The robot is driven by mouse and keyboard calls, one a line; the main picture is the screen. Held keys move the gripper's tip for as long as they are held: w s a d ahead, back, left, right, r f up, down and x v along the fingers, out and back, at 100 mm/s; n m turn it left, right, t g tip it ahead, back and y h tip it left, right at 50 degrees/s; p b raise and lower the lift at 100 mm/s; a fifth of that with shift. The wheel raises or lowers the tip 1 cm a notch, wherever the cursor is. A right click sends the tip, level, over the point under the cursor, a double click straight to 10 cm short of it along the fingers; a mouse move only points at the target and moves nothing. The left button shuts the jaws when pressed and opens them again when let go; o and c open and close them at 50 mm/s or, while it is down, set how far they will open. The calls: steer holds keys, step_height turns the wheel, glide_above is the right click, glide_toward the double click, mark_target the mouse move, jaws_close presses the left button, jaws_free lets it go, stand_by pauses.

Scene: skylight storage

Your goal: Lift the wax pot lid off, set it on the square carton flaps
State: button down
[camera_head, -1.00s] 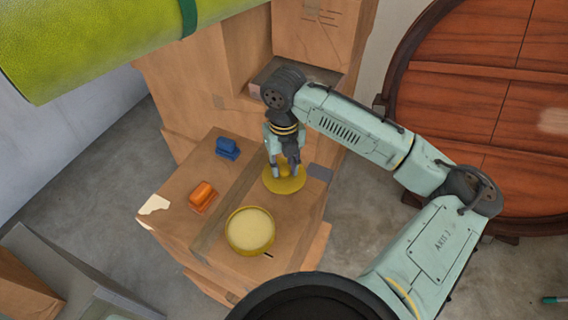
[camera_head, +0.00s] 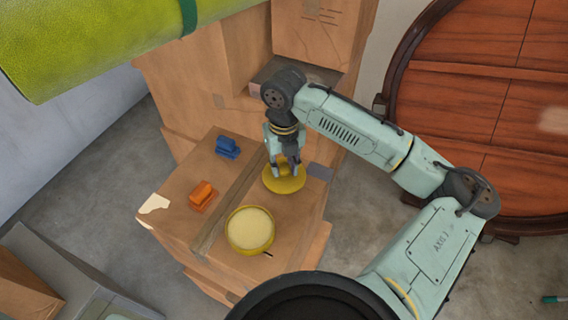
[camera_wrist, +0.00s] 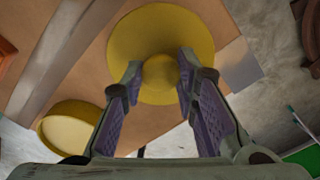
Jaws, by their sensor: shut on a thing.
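The yellow wax pot lid (camera_head: 284,184) is a round disc at the right part of the square carton's closed flaps (camera_head: 222,176). It also shows in the wrist view (camera_wrist: 135,42), with its round knob between my fingers. My gripper (camera_head: 284,172) points down and is shut on the knob. The lid appears to lie on or just above the cardboard; I cannot tell which. The wax pot (camera_head: 250,231) stands uncovered to the lid's front left, showing pale wax. Its rim also shows in the wrist view (camera_wrist: 72,125).
A blue block-like object (camera_head: 227,147) and an orange one (camera_head: 202,196) sit on the carton's left side. Taller cardboard boxes (camera_head: 310,35) rise behind. A grey patch (camera_head: 319,172) lies right of the lid, near the carton's edge.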

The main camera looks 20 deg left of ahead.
steer(key=shift+f+b, duration=0.3)
steer(key=shift+f, duration=0.1)
stand_by(0.4)
steer(key=c, duration=1.2)
jaws_free()
steer(key=shift+r, duration=0.1)
steer(key=shift+r+p, duration=2.15)
steer(key=shift+r, duration=0.5)
steer(key=shift+r+p, duration=0.3)
steer(key=shift+r, duration=0.95)
